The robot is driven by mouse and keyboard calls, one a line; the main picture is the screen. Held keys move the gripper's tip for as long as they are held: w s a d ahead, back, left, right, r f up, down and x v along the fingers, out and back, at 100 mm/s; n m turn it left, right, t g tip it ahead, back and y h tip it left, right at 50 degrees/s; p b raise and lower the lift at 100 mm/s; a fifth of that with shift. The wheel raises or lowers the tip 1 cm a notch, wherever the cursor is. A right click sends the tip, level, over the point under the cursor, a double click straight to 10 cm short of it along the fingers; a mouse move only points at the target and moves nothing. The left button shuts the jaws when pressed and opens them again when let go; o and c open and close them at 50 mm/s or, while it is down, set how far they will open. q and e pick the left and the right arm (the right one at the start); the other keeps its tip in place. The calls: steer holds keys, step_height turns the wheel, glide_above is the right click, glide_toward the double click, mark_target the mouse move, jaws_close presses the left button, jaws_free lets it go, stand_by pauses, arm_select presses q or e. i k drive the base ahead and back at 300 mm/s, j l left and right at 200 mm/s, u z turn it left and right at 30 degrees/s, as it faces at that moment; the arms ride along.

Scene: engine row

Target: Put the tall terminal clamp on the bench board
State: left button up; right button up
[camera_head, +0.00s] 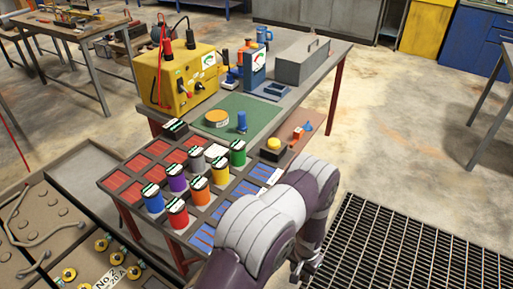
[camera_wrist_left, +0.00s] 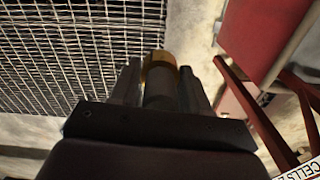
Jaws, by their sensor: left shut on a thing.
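My left gripper shows in the left wrist view (camera_wrist_left: 160,75), its two fingers shut on a dark grey cylinder with a brass-coloured end (camera_wrist_left: 158,62), which looks like the tall terminal clamp. Beyond it is floor grating, so it is held clear of the bench. In the head view my left arm bends down at the lower middle, and the held piece cannot be made out there. A green board (camera_head: 262,108), likely the bench board, lies flat on the bench; an orange-topped disc (camera_head: 217,118) and a small blue cylinder (camera_head: 242,122) stand on it. My right gripper is not seen.
A yellow power unit (camera_head: 185,80) and a grey box (camera_head: 302,60) stand at the back of the bench. Several coloured canisters (camera_head: 178,213) stand on the front rack. Floor grating (camera_head: 410,245) lies at right. Brass-coloured fittings (camera_head: 101,245) sit at lower left.

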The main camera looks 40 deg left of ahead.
mark_target(265, 107)
steer(key=i+u, duration=0.15)
steer(key=i, duration=0.6)
steer(key=i+u, duration=0.1)
steer(key=i, duration=0.65)
steer(key=i+u, duration=0.15)
steer(key=i, duration=0.6)
steer(key=i+l+u, duration=0.15)
steer(key=i, duration=0.55)
steer(key=l, duration=0.1)
